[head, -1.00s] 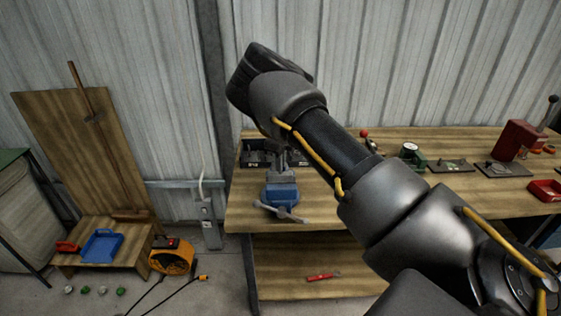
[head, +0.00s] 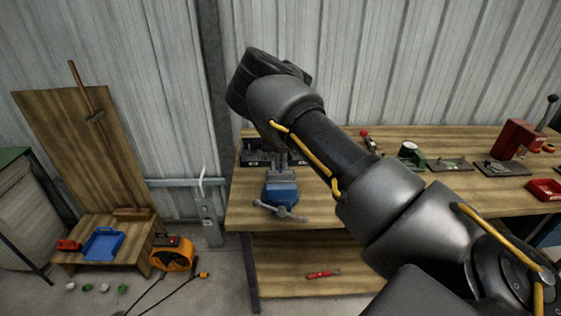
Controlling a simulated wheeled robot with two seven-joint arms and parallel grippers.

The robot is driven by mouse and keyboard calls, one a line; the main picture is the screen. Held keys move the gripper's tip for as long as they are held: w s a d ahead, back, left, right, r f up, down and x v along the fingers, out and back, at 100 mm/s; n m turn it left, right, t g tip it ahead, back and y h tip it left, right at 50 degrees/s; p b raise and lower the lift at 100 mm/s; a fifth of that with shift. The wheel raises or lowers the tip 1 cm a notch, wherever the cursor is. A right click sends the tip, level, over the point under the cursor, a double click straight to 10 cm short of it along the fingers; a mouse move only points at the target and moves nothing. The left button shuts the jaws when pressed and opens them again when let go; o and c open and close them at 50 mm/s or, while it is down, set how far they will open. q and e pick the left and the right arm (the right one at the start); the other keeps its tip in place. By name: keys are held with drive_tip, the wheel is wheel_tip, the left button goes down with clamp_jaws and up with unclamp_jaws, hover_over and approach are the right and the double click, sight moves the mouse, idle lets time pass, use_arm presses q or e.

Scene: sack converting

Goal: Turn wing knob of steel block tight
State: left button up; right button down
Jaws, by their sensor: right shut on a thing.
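A blue vise (head: 281,190) stands at the front left of the workbench. A grey steel block (head: 281,174) sits at the top of its jaws. My right arm reaches across from the lower right, and its wrist is bent over above the vise. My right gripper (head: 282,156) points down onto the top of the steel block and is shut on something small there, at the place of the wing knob. The knob itself is hidden by the gripper and too small to make out. My left gripper is not in view.
The workbench (head: 330,212) carries a dark tray (head: 255,158) behind the vise, a green-based gauge (head: 409,152), a red press (head: 515,139) and a red bin (head: 545,189) to the right. A red-handled tool (head: 323,275) lies on the lower shelf.

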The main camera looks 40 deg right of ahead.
drive_tip(key=m, duration=0.7)
idle(0.6)
drive_tip(key=c, duration=1.5)
unclamp_jaws()
drive_tip(key=shift+c, duration=0.2)
drive_tip(key=shift+r, duration=0.3)
wheel_tip(320, 180, up, 10)
drive_tip(key=b, duration=0.2)
drive_tip(key=shift+r, duration=0.15)
